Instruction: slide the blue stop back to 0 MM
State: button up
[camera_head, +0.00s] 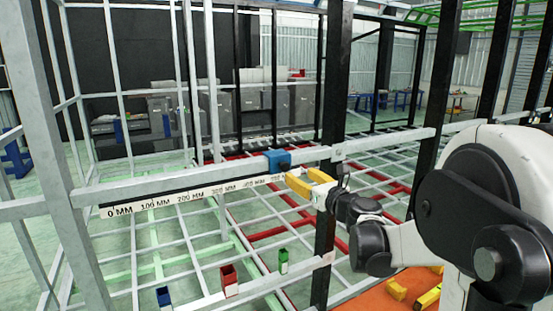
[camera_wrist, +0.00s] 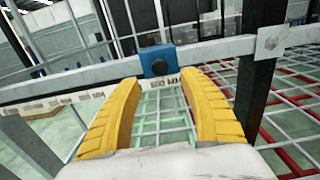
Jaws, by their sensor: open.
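The blue stop (camera_head: 277,160) sits on the grey horizontal rail (camera_head: 210,172), towards the right end of the scale. In the wrist view the blue stop (camera_wrist: 158,61) is just above the 500 MM mark (camera_wrist: 163,84). The 0 MM mark (camera_head: 117,211) is at the far left of the scale strip. My gripper (camera_head: 304,180) is open, with its yellow fingers apart and pointing at the rail. In the wrist view my gripper (camera_wrist: 160,82) has the stop ahead, between and beyond its fingertips. Nothing is between the fingers, and they appear apart from the stop.
A black post (camera_head: 326,225) stands just right of the stop, close to my gripper. Red (camera_head: 229,280), green (camera_head: 283,260) and blue (camera_head: 163,296) small blocks stand on the lower frame. A grey upright (camera_head: 65,150) rises near the 0 MM end. The rail between looks clear.

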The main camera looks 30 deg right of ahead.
aim_at(286, 167)
jog(key=w, duration=0.9)
jog(key=shift+w+a, duration=0.1)
jog(key=shift+a, duration=0.15)
grip_shut()
jog(key=shift+a, duration=0.1)
